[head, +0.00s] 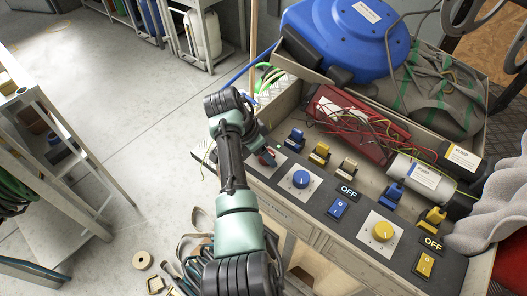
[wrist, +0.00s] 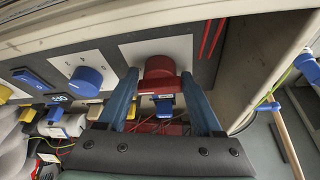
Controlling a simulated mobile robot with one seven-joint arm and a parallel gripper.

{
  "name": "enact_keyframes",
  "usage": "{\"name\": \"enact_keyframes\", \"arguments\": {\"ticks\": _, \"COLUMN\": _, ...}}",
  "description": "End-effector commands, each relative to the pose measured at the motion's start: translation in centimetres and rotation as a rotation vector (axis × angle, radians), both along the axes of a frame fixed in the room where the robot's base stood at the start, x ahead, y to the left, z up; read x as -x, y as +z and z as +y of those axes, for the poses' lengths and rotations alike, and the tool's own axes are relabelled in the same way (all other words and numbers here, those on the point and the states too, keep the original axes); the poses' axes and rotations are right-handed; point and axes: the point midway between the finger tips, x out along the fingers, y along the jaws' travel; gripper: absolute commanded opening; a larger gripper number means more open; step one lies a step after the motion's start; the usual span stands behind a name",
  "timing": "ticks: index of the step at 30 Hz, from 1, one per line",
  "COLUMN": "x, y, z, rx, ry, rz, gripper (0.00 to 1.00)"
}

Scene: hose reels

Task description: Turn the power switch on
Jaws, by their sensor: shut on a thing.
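The control panel (head: 360,232) has two rocker switches, one blue (head: 338,207) and one yellow (head: 425,264). Each has a small display reading OFF just above it. The blue rocker also shows at the left of the wrist view (wrist: 30,78). A red knob (head: 267,157) sits at the panel's far left end. My gripper (wrist: 160,80) is shut on this red knob (wrist: 160,70), with one blue finger on each side. In the head view my arm partly covers the knob. I cannot tell which control is the power switch.
A blue knob (head: 300,179) and a yellow knob (head: 383,231) sit on the panel. Several small coloured levers stand behind them. A big blue hose reel (head: 345,38) and a red box with wires (head: 355,122) lie behind.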

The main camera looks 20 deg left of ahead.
Motion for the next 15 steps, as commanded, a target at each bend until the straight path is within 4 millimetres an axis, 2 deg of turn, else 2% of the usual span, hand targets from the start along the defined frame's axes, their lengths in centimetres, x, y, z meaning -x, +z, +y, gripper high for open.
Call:
{"name": "enact_keyframes", "arguments": {"ticks": 1, "x": -0.03, "y": 0.04, "z": -0.05, "rx": -0.001, "ry": -0.003, "rz": -0.001, "gripper": 0.12}}
{"name": "enact_keyframes", "arguments": {"ticks": 2, "x": -0.03, "y": 0.05, "z": -0.05, "rx": -0.001, "ry": -0.003, "rz": -0.001, "gripper": 0.69}}
{"name": "enact_keyframes", "arguments": {"ticks": 4, "x": -0.03, "y": 0.05, "z": -0.05, "rx": -0.001, "ry": -0.003, "rz": -0.001, "gripper": 0.81}}
{"name": "enact_keyframes", "arguments": {"ticks": 15, "x": 0.07, "y": 0.43, "z": 0.09, "rx": -0.001, "ry": 0.000, "rz": -0.001, "gripper": 0.81}}
